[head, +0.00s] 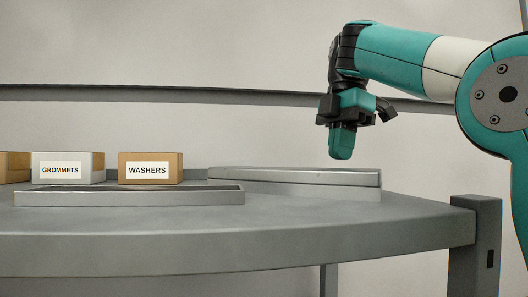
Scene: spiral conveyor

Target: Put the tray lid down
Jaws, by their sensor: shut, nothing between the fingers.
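My gripper (341,153) points down and is shut and empty. It hangs a little above the right part of a long, low grey metal piece, apart from it. This piece looks like a tray (345,193) with a flat lid (300,176) on top. The lid looks slightly offset to the left, and I cannot tell whether it sits fully flush. A second shallow grey metal tray (130,198) with a dark inside lies nearer the front, to the left.
A white box labelled GROMMETS (68,168), a brown box labelled WASHERS (150,168) and a partly cut-off brown box (14,167) stand behind the left tray. The curved grey surface (300,227) is clear in front. A grey post (475,240) stands at right.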

